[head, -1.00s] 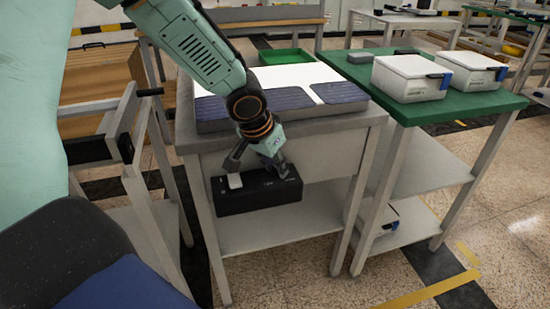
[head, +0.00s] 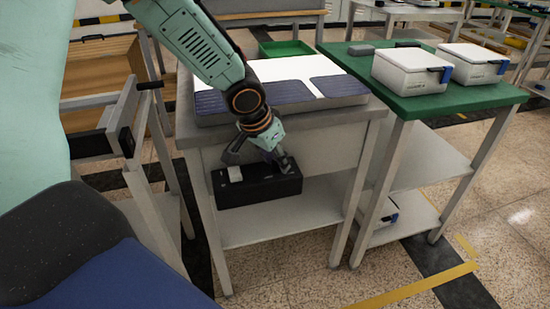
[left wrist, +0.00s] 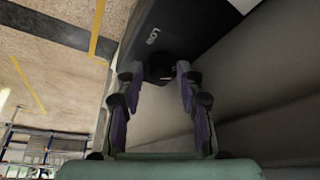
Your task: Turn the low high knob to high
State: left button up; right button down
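A black control box (head: 258,190) is fixed below the front edge of the grey table. My left gripper (head: 260,165) is at this box, its two fingers spread apart over it. In the left wrist view the dark round knob (left wrist: 161,68) lies between the fingertips of my left gripper (left wrist: 157,76). The fingers are open, with a gap at least on the knob's left side. The knob's pointer is too dark to read. My right gripper is not in view.
A green-topped table (head: 435,104) with two white boxes (head: 410,72) stands to the right. A grey lower shelf (head: 280,220) lies under the control box.

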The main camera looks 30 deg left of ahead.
pick_arm(q)
jog(key=v, duration=1.2)
jog(key=shift+o, duration=0.4)
jog(key=shift+a, duration=0.1)
